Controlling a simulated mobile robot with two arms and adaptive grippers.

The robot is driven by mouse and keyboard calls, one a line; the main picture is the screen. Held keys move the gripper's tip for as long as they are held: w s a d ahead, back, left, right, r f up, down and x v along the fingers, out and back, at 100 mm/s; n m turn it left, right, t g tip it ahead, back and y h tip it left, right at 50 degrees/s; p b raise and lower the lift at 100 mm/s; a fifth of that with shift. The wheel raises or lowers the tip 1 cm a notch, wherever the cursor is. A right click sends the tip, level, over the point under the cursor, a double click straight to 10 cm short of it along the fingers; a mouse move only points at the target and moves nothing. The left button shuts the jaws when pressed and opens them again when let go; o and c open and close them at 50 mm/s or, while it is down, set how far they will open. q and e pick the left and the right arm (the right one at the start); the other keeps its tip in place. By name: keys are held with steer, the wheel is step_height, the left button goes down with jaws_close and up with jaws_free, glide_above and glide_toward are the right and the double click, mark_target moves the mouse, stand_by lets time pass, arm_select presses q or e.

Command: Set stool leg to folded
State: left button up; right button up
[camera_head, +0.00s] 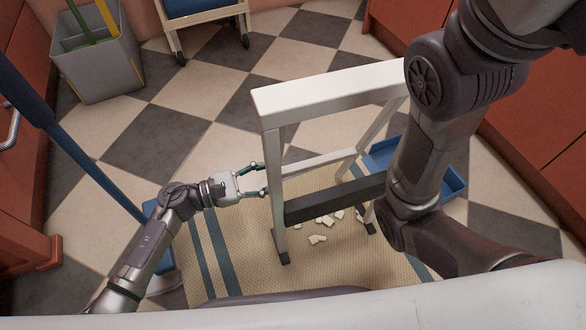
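A white stool (335,88) stands upright on a striped mat, with a flat top, slim legs and a dark lower bar (330,199). Its near left leg (278,215) reaches down to a dark foot on the mat. My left gripper (264,179) is open, with its two fingers apart and their tips close to the left side of that leg. I cannot tell whether they touch it. Nothing shows held between them. My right arm crosses in front of the stool's right side and hides part of it. My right gripper is not in view.
Pale shards (318,239) lie on the mat (245,262) under the stool. A blue dustpan (453,182) lies behind my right arm. A blue-handled broom (90,165) leans at left. A grey bin (105,75) and a wheeled cart (205,14) stand at the back. Red cabinets line both sides.

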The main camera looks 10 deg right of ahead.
mark_target(293, 169)
arm_select(q)
steer(key=b+x, duration=0.1)
steer(key=x, duration=0.5)
steer(key=shift+w+d+b, duration=0.1)
steer(key=shift+d+b, duration=0.05)
steer(key=shift+b, duration=0.15)
steer(key=shift+c, duration=0.2)
jaws_close()
